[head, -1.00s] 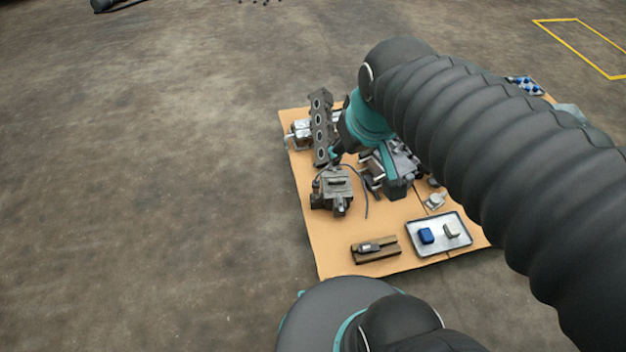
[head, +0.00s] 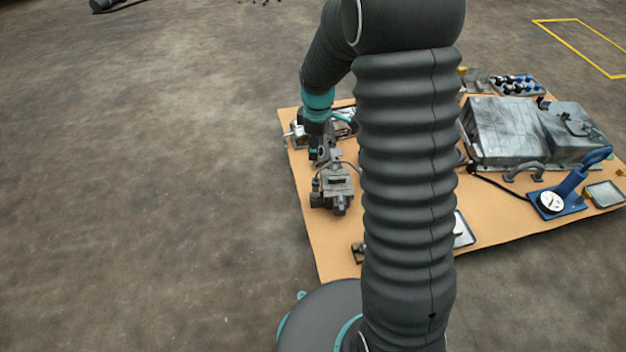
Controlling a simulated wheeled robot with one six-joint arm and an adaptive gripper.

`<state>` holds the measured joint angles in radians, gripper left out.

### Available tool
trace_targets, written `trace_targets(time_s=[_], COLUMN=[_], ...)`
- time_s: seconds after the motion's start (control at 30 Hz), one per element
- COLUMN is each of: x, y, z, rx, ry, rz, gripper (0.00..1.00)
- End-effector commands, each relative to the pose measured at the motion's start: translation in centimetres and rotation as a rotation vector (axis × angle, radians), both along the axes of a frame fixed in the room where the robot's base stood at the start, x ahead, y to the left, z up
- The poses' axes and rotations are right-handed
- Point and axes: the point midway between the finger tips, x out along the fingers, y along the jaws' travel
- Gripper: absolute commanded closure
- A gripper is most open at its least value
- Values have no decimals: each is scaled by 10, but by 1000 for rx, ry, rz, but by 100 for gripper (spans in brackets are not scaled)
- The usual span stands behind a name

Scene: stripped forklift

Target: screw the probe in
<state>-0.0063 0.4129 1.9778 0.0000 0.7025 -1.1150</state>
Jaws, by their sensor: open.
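My gripper (head: 319,152) hangs from the teal wrist joint at the left side of the tan board, just above a grey mechanical part (head: 334,187) with a block-like body. It is small and dark here and appears open; I make out nothing held in it. I cannot tell whether it touches the parts below. I cannot make out the probe or its threaded hole.
My arm covers the middle of the tan board (head: 318,232). The concrete floor on the left is clear.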

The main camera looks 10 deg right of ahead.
Motion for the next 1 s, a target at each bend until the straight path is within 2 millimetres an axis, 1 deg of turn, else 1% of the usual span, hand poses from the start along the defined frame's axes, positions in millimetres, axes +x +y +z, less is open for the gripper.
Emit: trace_targets(time_s=[0.03,0.1,0.2,0.37,0.47,0.57,0.9,1.0], x=[4,10,14,16,16,15,15,15], y=[0,0,0,1,0,0,0,0], z=[-17,-32,-45,-58,-69,-85,-149,-164], rx=[-1,-2,-3,-3,-3,-3,-3,-4], ry=[17,30,43,50,51,52,53,51], rz=[30,69,105,127,127,127,125,125], gripper=[52,52,52,52,52,52,52,52])
